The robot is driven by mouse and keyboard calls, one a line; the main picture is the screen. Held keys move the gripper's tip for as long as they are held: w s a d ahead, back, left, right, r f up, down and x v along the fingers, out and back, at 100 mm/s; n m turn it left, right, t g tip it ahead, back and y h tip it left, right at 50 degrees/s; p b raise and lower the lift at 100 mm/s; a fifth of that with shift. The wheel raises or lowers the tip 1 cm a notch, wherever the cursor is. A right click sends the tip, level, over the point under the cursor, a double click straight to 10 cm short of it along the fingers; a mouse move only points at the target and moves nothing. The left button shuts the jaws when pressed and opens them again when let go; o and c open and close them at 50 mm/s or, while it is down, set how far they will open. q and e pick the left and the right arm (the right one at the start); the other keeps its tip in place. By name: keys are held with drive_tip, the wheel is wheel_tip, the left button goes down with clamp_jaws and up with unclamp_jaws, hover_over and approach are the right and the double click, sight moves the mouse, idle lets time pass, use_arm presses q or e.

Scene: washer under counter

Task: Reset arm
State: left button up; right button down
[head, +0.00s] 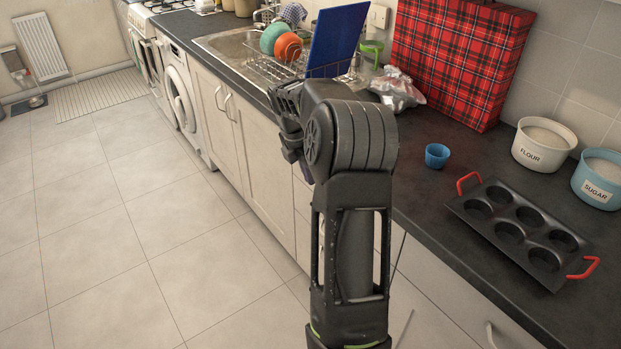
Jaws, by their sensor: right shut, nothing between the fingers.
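My right arm rises from the bottom middle of the head view and bends at the counter's front edge. My right gripper (290,135) shows partly beyond the bent arm, at the cabinet side of the counter edge. It is shut and holds nothing; its fingertips are largely hidden by my own arm. My left gripper is not in view.
The dark counter (425,200) runs along the right. On it are a muffin tin (510,232), a blue cup (437,156), flour (543,145) and sugar tubs (598,180), a tartan box (455,60) and a dish rack (275,72). A washer (180,95) stands left; the floor (110,240) is clear.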

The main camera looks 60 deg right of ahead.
idle(0.5)
drive_tip(key=w+a+f+m+t, duration=0.4)
drive_tip(key=w+f+m, duration=0.3)
drive_tip(key=w+m, duration=0.1)
drive_tip(key=w+a+f+m+t+y, duration=0.1)
drive_tip(key=w+a+f+m, duration=0.15)
drive_tip(key=a+f, duration=0.45)
drive_tip(key=w+a+f+m+y, duration=0.1)
drive_tip(key=a+f+m, duration=0.3)
drive_tip(key=a, duration=0.6)
drive_tip(key=s+a+f+m+y, duration=0.1)
drive_tip(key=s+a+f, duration=0.3)
drive_tip(key=a, duration=0.5)
drive_tip(key=s+a+f+m+y, duration=0.1)
drive_tip(key=s+a+f+m, duration=0.1)
drive_tip(key=a+f, duration=0.45)
drive_tip(key=s+a+f+n+g+y, duration=0.1)
drive_tip(key=s+a+f+g+y, duration=0.1)
drive_tip(key=s+a, duration=1.5)
drive_tip(key=shift+a+f+g+y, duration=0.2)
drive_tip(key=shift+a+g+y, duration=0.15)
drive_tip(key=shift+g, duration=0.45)
